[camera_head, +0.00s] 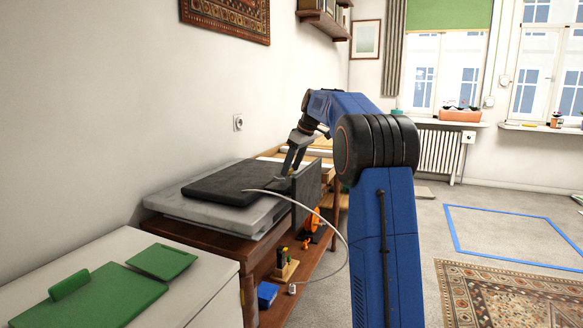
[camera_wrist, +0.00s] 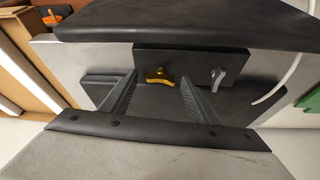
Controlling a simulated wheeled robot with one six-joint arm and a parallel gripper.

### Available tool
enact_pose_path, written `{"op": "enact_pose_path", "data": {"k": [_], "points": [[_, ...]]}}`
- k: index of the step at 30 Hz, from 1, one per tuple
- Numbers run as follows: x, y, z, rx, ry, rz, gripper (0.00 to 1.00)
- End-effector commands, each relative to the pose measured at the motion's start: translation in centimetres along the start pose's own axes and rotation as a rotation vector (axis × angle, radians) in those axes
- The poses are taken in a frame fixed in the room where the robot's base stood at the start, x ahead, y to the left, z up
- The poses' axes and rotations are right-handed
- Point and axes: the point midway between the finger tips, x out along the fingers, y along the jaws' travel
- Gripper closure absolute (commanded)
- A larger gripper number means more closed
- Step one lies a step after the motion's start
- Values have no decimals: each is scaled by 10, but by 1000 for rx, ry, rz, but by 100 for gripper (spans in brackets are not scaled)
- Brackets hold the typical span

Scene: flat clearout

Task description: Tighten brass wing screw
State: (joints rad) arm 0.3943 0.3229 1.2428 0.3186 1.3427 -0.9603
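The brass wing screw (camera_wrist: 159,76) sits on a dark plate (camera_wrist: 190,62) in the wrist view. A grey wing screw (camera_wrist: 217,78) is on the same plate to its right. My gripper (camera_wrist: 158,88) is open, with one finger on each side of the brass screw; I see a gap between it and each finger. I cannot tell how deep the fingertips reach. In the head view my gripper (camera_head: 291,166) points down at the far end of a black slab (camera_head: 232,184); the brass screw is hidden there.
The slab lies on a grey case (camera_head: 215,212) on a wooden sideboard (camera_head: 232,248). A dark upright panel (camera_head: 307,188) stands close to my gripper. A white cable (camera_head: 335,228) loops down in front. A white cabinet (camera_head: 205,278) holds green boards (camera_head: 95,300). The floor right is mostly clear.

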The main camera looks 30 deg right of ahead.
Motion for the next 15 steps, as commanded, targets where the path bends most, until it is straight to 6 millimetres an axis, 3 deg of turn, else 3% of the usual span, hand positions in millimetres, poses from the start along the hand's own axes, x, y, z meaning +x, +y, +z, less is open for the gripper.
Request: {"op": "enact_pose_path", "data": {"k": [10, 15], "points": [[-3, 0, 0, 0, 1, 0, 45], [-21, 1, 0, 0, 2, 2, 45]]}}
